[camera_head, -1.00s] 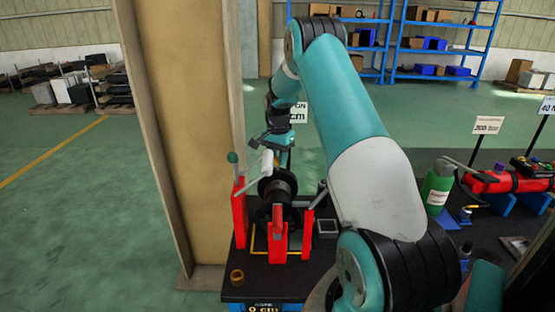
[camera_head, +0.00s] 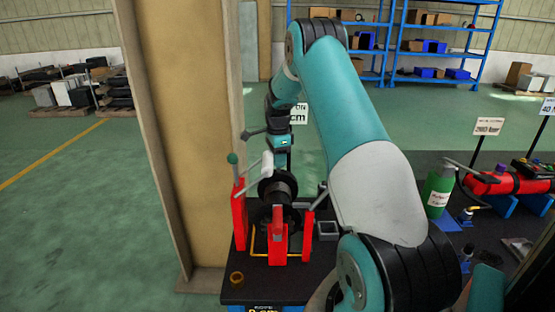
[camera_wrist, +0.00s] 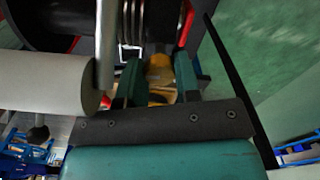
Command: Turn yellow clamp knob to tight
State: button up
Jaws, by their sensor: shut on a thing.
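The yellow clamp knob (camera_wrist: 160,68) shows in the wrist view between the two teal fingers of my gripper (camera_wrist: 157,80), which are shut on it. Part of the knob is hidden by the fingers. In the head view my gripper (camera_head: 281,148) points down behind the black roller (camera_head: 277,187) of the red stand (camera_head: 278,243). The knob cannot be made out there, and its turn angle cannot be told.
A white cylinder (camera_wrist: 42,80) and a grey metal rod (camera_wrist: 106,45) lie close left of my fingers. A green bottle (camera_head: 438,190) stands right.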

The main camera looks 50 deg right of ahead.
dwell(0.5)
jog(key=o, duration=0.9)
notch_tip(320, 180, up, 18)
jog(key=b, duration=0.3)
jog(key=shift+s+f, duration=0.1)
jog(key=shift+f, duration=0.15)
